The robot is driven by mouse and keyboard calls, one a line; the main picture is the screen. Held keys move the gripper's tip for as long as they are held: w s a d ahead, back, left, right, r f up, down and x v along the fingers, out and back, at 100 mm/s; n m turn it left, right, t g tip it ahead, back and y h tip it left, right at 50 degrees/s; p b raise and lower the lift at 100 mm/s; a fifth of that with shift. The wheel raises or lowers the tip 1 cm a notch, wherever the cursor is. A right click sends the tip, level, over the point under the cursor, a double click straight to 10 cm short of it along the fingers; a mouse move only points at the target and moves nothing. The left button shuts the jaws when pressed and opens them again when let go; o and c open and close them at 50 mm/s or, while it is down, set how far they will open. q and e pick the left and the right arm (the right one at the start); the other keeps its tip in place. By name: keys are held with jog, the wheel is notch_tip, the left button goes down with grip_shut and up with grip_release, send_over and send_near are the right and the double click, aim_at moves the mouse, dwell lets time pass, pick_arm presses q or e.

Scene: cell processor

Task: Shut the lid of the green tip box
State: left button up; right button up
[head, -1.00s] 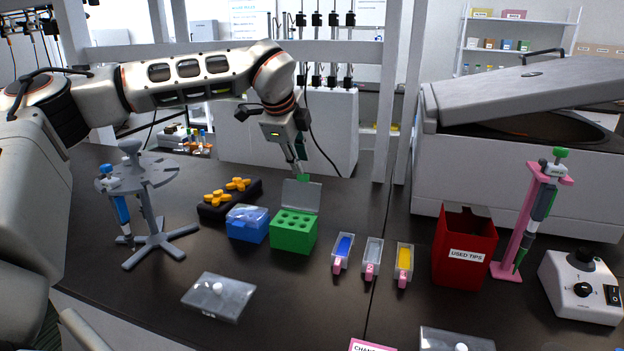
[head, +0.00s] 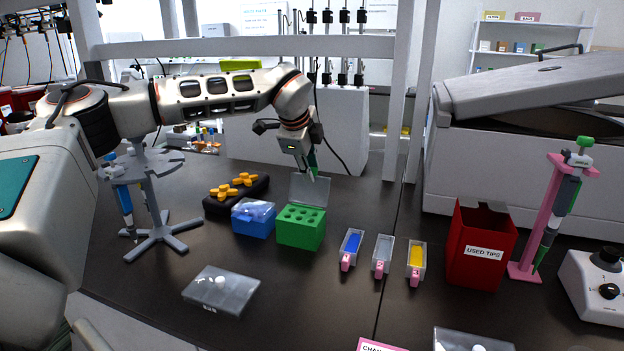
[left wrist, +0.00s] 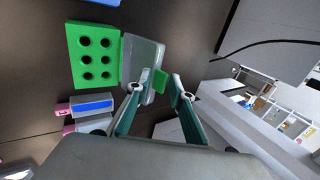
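The green tip box (head: 300,229) stands on the dark bench in the head view, with several holes in its top. Its clear lid (head: 309,190) is open, standing up from the back edge. In the left wrist view the box (left wrist: 93,57) is at upper left, with the lid (left wrist: 143,62) beside it and a green tab (left wrist: 160,78) at the lid's outer edge. My left gripper (left wrist: 163,83) is open, its fingertips apart on either side of the tab as seen there; I cannot tell whether they touch it. In the head view it hangs just above the lid's top edge. My right gripper is out of view.
A blue box (head: 253,221) stands close left of the green box, with a black rack (head: 236,197) behind. Three small troughs (head: 383,256) and a red used-tips bin (head: 480,245) are to the right. A clear-lidded box (head: 221,289) lies in front, with bare bench around it.

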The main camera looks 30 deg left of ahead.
pick_arm(q)
jog(key=shift+w+a+f, duration=0.1)
jog(key=shift+w+f, duration=0.2)
jog(key=shift+r, duration=0.1)
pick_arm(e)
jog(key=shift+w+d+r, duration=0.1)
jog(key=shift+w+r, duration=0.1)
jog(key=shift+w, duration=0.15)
pick_arm(q)
jog(key=shift+s, duration=0.5)
jog(key=shift+s+d+p, duration=0.2)
jog(key=shift+s+d, duration=0.05)
jog(key=shift+s, duration=0.55)
jog(key=shift+s+d+p, duration=0.15)
jog(key=shift+s+d, duration=0.1)
jog(key=shift+s, duration=0.5)
jog(key=shift+s+d+f, duration=0.1)
jog(key=shift+s+d, duration=0.1)
jog(key=shift+s, duration=0.65)
jog(key=shift+s+d+f, duration=0.1)
jog(key=shift+s+d, duration=0.1)
jog(key=shift+s, duration=0.6)
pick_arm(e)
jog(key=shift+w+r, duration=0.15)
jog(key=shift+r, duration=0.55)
